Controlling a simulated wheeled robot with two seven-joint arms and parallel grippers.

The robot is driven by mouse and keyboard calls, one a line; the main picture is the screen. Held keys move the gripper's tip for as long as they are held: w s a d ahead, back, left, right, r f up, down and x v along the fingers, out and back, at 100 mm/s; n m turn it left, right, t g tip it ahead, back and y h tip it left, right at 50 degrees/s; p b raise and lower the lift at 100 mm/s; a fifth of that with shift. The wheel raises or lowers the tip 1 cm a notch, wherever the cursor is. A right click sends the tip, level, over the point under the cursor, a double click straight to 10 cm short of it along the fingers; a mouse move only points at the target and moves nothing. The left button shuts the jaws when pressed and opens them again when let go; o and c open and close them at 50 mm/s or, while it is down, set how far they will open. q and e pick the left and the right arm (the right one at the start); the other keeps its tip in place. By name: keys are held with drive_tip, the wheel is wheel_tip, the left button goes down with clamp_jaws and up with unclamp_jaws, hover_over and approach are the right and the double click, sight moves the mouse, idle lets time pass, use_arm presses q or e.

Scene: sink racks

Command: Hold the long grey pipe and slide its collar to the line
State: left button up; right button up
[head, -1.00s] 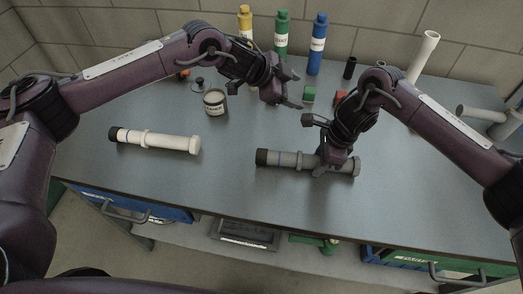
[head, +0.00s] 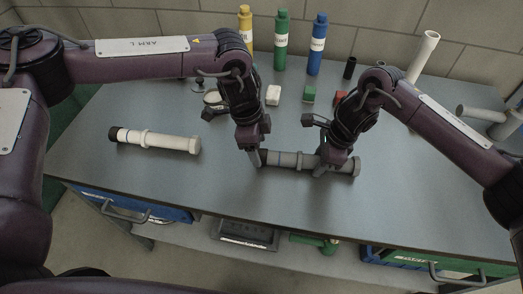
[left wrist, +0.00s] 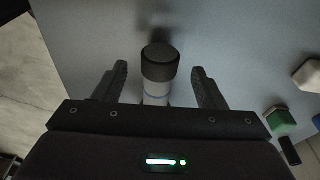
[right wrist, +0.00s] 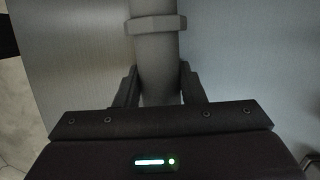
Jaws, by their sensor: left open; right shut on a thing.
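The long grey pipe (head: 285,159) lies on the bench. My right gripper (head: 326,170) is shut on the pipe to the right of the collar. My left gripper (head: 256,161) is open at the capped end, pointing down. In the left wrist view its fingers (left wrist: 160,82) stand either side of the pipe near the cap, with gaps.
A white pipe (head: 165,142) with a black cap and a collar lies to the left. Yellow (head: 245,25), green (head: 281,45) and blue (head: 318,45) bottles stand at the back. Small blocks (head: 309,94) lie behind the grey pipe. The front bench is clear.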

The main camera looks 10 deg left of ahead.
sight(271, 154)
use_arm(q)
drive_tip(key=shift+d+f, duration=0.25)
drive_tip(key=shift+f, duration=0.85)
drive_tip(key=shift+d+f, duration=0.2)
drive_tip(key=shift+f, duration=0.9)
drive_tip(key=c, duration=0.9)
drive_tip(key=shift+d, duration=0.1)
drive_tip(key=shift+c, duration=0.2)
drive_tip(key=shift+d, duration=0.1)
drive_tip(key=shift+w+d, duration=0.15)
drive_tip(key=shift+d, duration=1.2)
use_arm(e)
drive_tip(key=shift+a, duration=0.1)
use_arm(q)
drive_tip(key=o, duration=0.9)
drive_tip(key=shift+a, duration=0.1)
drive_tip(key=shift+o, duration=0.2)
